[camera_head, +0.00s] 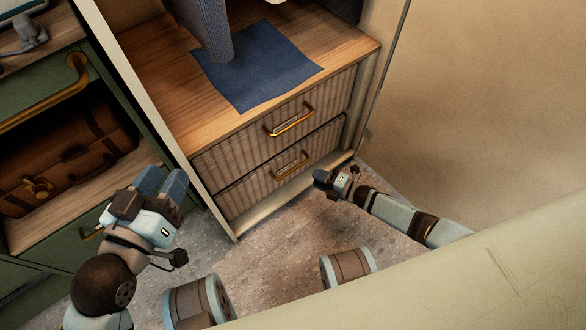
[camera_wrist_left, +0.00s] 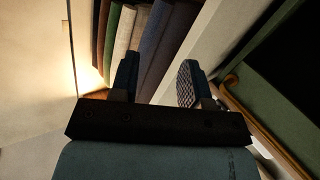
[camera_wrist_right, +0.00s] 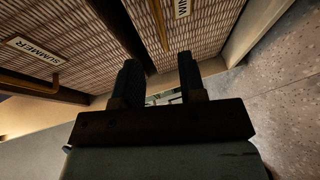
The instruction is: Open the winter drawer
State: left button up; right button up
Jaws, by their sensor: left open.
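The winter drawer is the lower woven-front drawer (camera_head: 262,185) of the wooden cabinet and looks shut. Its brass handle (camera_head: 291,166) shows in the head view. In the right wrist view, its partly cut-off label (camera_wrist_right: 182,8) reads "WIN", and its handle (camera_wrist_right: 159,22) is at the top. The upper drawer (camera_head: 240,146) carries the label "SUMMER" (camera_wrist_right: 33,50) and looks shut too. My right gripper (camera_head: 326,180) is open and empty, low in front of the cabinet, right of the lower handle and apart from it. My left gripper (camera_head: 170,184) is open and empty, left of the cabinet.
A blue cloth (camera_head: 262,68) lies on the wooden shelf above the drawers, with clothes hanging over it. A green cabinet (camera_head: 60,222) with a brown suitcase (camera_head: 65,160) stands at the left. A tan panel (camera_head: 490,90) bounds the right. Floor (camera_head: 270,245) before the drawers is clear.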

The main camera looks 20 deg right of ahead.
aim_at(294, 168)
jog(key=b+x, duration=0.3)
jog(key=x, duration=0.6)
jog(key=shift+w+a+f, duration=0.1)
jog(key=shift+f, duration=0.05)
pick_arm(q)
jog(key=shift+w+a+r+m+t, duration=0.1)
jog(key=shift+w+a+m+t, duration=0.25)
jog(key=shift+w+m, duration=0.25)
jog(key=shift+w+a+r+m+t, duration=0.1)
jog(key=shift+w+a+m+t, duration=0.15)
jog(key=shift+w+m+t, duration=0.25)
pick_arm(e)
jog(key=shift+w+a, duration=0.25)
jog(key=shift+c, duration=0.2)
grip_shut()
